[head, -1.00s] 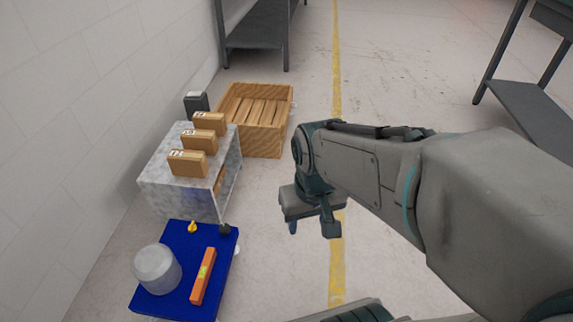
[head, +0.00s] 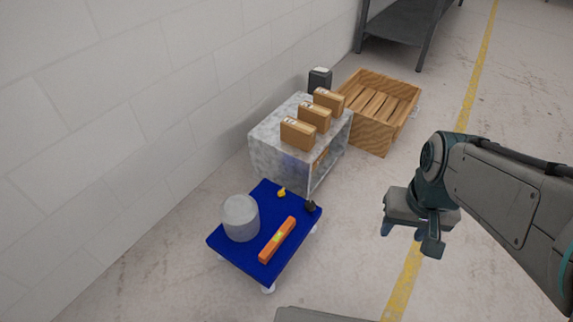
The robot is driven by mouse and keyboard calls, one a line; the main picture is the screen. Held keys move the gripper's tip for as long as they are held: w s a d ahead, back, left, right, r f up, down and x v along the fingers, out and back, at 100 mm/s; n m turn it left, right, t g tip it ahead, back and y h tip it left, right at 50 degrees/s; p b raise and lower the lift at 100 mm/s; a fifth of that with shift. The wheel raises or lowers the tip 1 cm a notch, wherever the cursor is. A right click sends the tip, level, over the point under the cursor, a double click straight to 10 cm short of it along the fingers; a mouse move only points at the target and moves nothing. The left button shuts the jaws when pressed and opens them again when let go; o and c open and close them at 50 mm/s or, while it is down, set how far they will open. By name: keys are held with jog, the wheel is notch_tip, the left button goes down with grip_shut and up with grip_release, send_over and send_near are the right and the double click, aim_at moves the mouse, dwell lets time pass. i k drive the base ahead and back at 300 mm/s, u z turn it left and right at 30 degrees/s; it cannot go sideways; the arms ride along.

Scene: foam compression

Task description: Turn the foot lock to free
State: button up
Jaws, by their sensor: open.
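A blue wheeled platform (head: 232,258) stands on the floor at lower centre in the head view. A small yellow piece (head: 282,192) sits near its far edge, and a small black piece (head: 310,206) is at its far right corner. I cannot tell which of these, if either, is the foot lock, or how it is set. My gripper (head: 411,240) is open and empty, pointing down, to the right of the platform and well apart from it.
The platform carries a pale cylinder (head: 240,218) and an orange level (head: 277,240). Behind it stand a grey mottled box (head: 272,150) with three cartons (head: 314,117) on top, a dark container (head: 320,80) and a wooden crate (head: 372,132). A wall rises at left. Floor is clear right of the platform.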

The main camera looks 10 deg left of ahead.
aim_at(281, 193)
jog(key=z, duration=0.25)
jog(key=k, duration=0.45)
jog(key=z, duration=0.15)
jog(key=i, duration=0.9)
jog(key=u, duration=1.25)
jog(key=i, duration=0.3)
jog(key=u, duration=0.25)
